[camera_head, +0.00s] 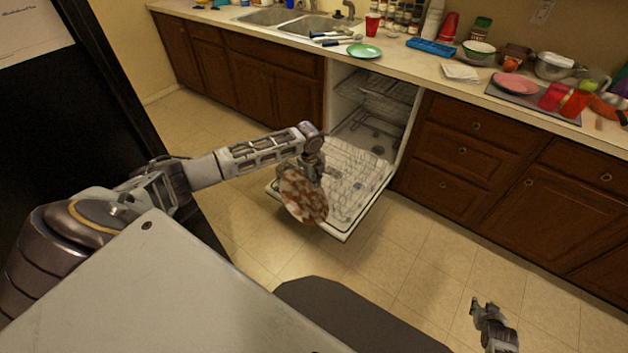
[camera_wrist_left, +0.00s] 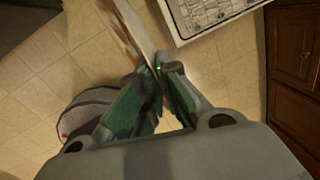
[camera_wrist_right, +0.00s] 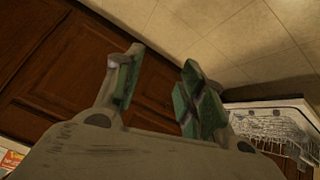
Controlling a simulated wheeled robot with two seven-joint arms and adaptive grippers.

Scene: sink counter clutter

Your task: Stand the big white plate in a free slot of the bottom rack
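The big white plate (camera_head: 302,197), covered in brown stains, hangs from my left gripper (camera_head: 312,172) in front of the open dishwasher. In the left wrist view, the plate (camera_wrist_left: 127,30) is seen nearly edge-on between the closed fingertips (camera_wrist_left: 160,72). The bottom rack (camera_head: 352,165) is pulled out over the lowered door and looks mostly empty. The plate and my gripper hide its near left part, and I cannot tell whether they touch it. My right gripper (camera_head: 481,308) is low at the right; its fingers (camera_wrist_right: 160,80) are apart with nothing between them.
The dishwasher's upper rack (camera_head: 385,88) is inside, above the bottom rack. The lowered door's edge (camera_head: 335,234) sticks out over the floor. Wooden cabinets (camera_head: 470,155) flank the dishwasher. The counter holds a green plate (camera_head: 364,51), cups and other clutter. The floor (camera_head: 410,265) is clear.

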